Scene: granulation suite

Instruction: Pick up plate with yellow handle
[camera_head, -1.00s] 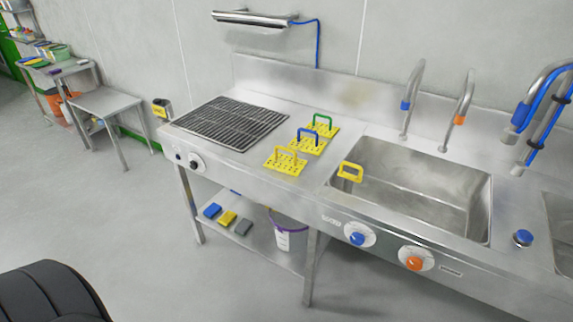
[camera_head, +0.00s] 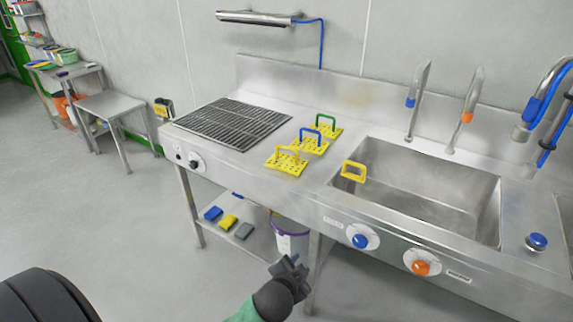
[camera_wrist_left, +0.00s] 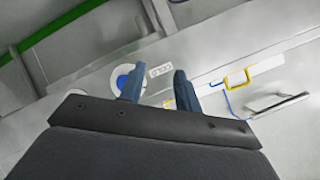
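The plate with the yellow handle (camera_head: 287,161) is a flat yellow perforated plate with an upright loop handle. It lies on the steel counter near the front edge, left of the sink. Behind it lie similar yellow plates with a blue handle (camera_head: 312,142) and a green handle (camera_head: 326,127). My left gripper (camera_head: 291,265) is low in the head view, in front of the counter and well below the plate, empty. In the left wrist view its two fingers (camera_wrist_left: 158,87) stand apart with nothing between them. My right gripper is not in view.
A yellow frame (camera_head: 353,171) sits at the left rim of the sink (camera_head: 425,195). A black grate (camera_head: 233,122) is left of the plates. Blue (camera_head: 360,240) and orange (camera_head: 420,267) knobs stick out from the counter front. A bucket (camera_head: 290,240) stands on the lower shelf.

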